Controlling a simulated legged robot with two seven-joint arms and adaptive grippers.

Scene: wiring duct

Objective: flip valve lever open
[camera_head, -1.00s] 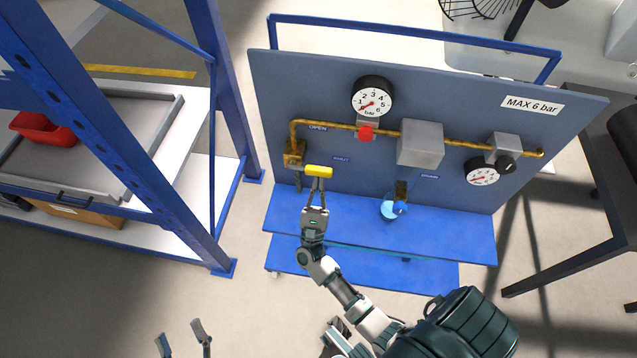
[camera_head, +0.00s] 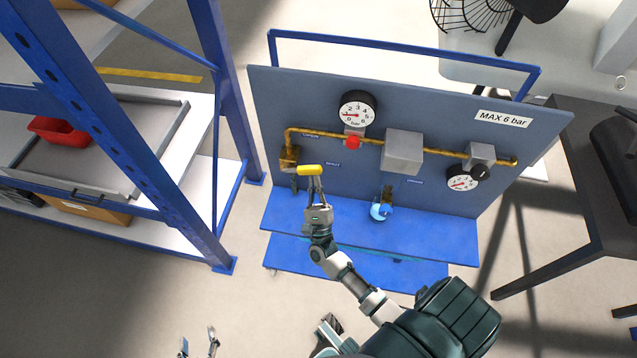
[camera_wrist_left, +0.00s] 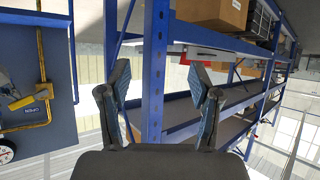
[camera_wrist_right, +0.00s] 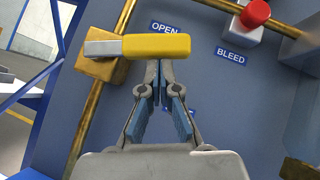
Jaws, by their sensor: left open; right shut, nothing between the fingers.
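The yellow valve lever (camera_head: 310,170) sticks out to the right from the brass valve (camera_head: 289,157) at the panel's left side. In the right wrist view the lever (camera_wrist_right: 155,47) lies across the brass pipe, its grey end over the valve body (camera_wrist_right: 100,68). My right gripper (camera_head: 314,182) is shut and empty. Its fingertips (camera_wrist_right: 159,66) are right at the lever's lower edge, near its middle; I cannot tell whether they touch. My left gripper (camera_head: 198,342) is open and empty at the bottom left, far from the panel; its spread fingers (camera_wrist_left: 160,105) show in the left wrist view.
The panel (camera_head: 440,185) carries a gauge (camera_head: 357,111), a red bleed knob (camera_head: 353,142), a grey box (camera_head: 402,152) and a second gauge (camera_head: 462,179). A blue shelf rack (camera_head: 215,200) stands left. A dark table (camera_head: 590,170) stands right.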

